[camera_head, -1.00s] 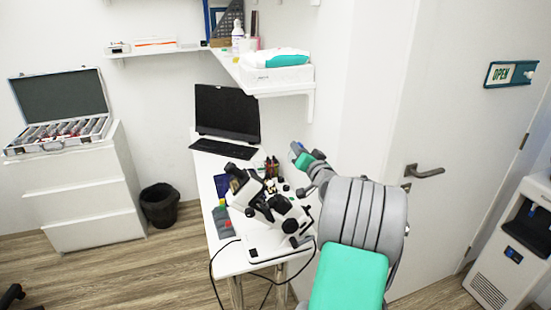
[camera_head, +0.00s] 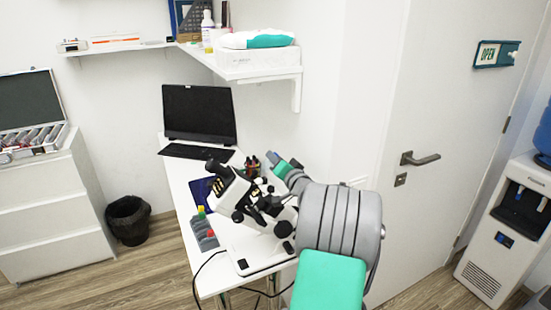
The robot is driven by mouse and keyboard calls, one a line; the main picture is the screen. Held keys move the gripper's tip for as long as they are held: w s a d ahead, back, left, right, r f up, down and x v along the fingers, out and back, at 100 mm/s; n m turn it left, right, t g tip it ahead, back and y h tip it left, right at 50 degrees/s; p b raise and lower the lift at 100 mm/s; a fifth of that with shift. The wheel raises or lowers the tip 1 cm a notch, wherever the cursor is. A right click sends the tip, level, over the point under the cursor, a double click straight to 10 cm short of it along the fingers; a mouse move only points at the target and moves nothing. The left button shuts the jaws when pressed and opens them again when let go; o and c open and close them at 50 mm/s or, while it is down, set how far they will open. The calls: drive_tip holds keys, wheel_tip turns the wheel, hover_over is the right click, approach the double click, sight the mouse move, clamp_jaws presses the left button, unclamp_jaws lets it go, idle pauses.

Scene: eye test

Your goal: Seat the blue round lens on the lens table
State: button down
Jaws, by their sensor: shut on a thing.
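My gripper (camera_head: 273,157) is at the far end of my grey and green arm, over the right side of the white desk (camera_head: 212,284). It is small and seen from behind. A small blue patch, which looks like the blue round lens, shows at its tip; its outline is not clear. A white and black optical instrument (camera_head: 234,192) stands on the desk, to the left of and below my gripper in the picture. I cannot make out the lens table on it. My arm hides part of the instrument's right side.
A laptop (camera_head: 200,114) stands at the desk's back. A grey rack (camera_head: 203,237) with coloured bottles is at the left edge, and a black cable hangs in front. A shelf (camera_head: 262,73) juts out above. A bin (camera_head: 127,220) stands left; a door (camera_head: 385,130) is right.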

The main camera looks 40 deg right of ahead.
drive_tip(key=shift+s+a+f, duration=0.25)
drive_tip(key=shift+a+f, duration=0.05)
drive_tip(key=shift+a, duration=0.1)
drive_tip(key=b, duration=0.2)
hover_over(266, 201)
drive_tip(key=d, duration=0.3)
drive_tip(key=shift+s+f, duration=0.2)
drive_tip(key=shift+f, duration=1.65)
drive_tip(key=shift+w+a+f+b, duration=0.25)
drive_tip(key=shift+a+f+b, duration=0.45)
drive_tip(key=shift+f, duration=0.1)
drive_tip(key=shift+w+a+f+b, duration=0.2)
drive_tip(key=shift+a+f+b, duration=0.4)
drive_tip(key=shift+f, duration=0.2)
drive_tip(key=shift+s+b, duration=0.25)
drive_tip(key=shift+b, duration=0.1)
drive_tip(key=shift+a+f+b, duration=0.25)
drive_tip(key=shift+f+b, duration=0.25)
drive_tip(key=shift+f, duration=0.15)
